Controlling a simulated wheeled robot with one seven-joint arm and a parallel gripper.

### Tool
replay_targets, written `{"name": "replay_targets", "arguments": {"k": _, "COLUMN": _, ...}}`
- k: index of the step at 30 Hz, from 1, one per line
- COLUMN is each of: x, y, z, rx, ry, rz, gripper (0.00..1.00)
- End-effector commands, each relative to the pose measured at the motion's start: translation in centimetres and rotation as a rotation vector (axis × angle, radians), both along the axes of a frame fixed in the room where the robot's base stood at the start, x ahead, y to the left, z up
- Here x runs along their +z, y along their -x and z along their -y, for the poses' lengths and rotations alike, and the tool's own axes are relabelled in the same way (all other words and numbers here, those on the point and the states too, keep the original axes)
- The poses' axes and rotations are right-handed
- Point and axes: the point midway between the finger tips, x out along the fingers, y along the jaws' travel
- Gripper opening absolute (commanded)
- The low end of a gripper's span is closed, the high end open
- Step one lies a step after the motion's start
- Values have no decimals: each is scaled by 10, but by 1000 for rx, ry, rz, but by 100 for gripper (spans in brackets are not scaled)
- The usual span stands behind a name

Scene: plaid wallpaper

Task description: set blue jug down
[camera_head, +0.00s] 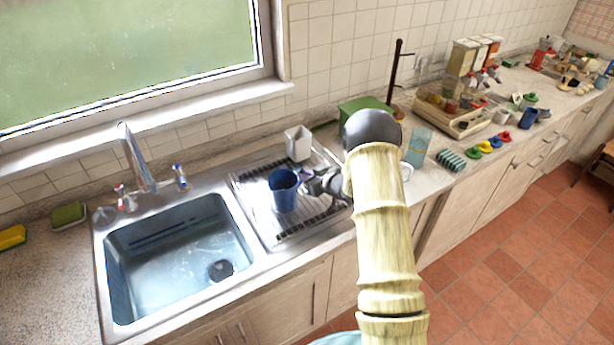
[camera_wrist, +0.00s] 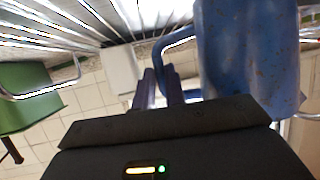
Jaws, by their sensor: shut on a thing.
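The blue jug (camera_head: 284,192) is upright over the ribbed drainboard (camera_head: 258,172) beside the sink, in the head view. I cannot tell whether its base touches the rack. My gripper (camera_head: 308,178) reaches it from the right and is shut on its handle. In the wrist view the jug's body (camera_wrist: 245,50) fills the upper right. Its handle (camera_wrist: 180,37) curves down to my closed fingers (camera_wrist: 160,90). The exact contact on the handle is partly hidden.
A white container (camera_head: 298,143) stands just behind the jug at the drainboard's back. The sink basin (camera_head: 180,255) is left. A green box (camera_head: 362,108) and a clear glass (camera_head: 418,147) stand to the right. The tap (camera_head: 137,160) rises behind the sink.

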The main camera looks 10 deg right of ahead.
Motion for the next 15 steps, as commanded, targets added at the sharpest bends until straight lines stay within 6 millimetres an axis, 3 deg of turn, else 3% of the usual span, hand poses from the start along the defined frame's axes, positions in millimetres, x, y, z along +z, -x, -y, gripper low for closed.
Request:
{"name": "replay_targets", "arguments": {"k": 3, "x": -2, "y": 0, "z": 0, "rx": 0, "ry": -2, "rz": 1, "gripper": 0}}
{"name": "replay_targets", "arguments": {"k": 4, "x": -2, "y": 0, "z": 0, "rx": 0, "ry": 0, "rz": 0, "gripper": 16}}
{"name": "replay_targets", "arguments": {"k": 7, "x": -2, "y": 0, "z": 0, "rx": 0, "ry": 0, "rz": -1, "gripper": 34}}
{"name": "replay_targets", "arguments": {"k": 15, "x": -2, "y": 0, "z": 0, "rx": 0, "ry": 0, "rz": -1, "gripper": 34}}
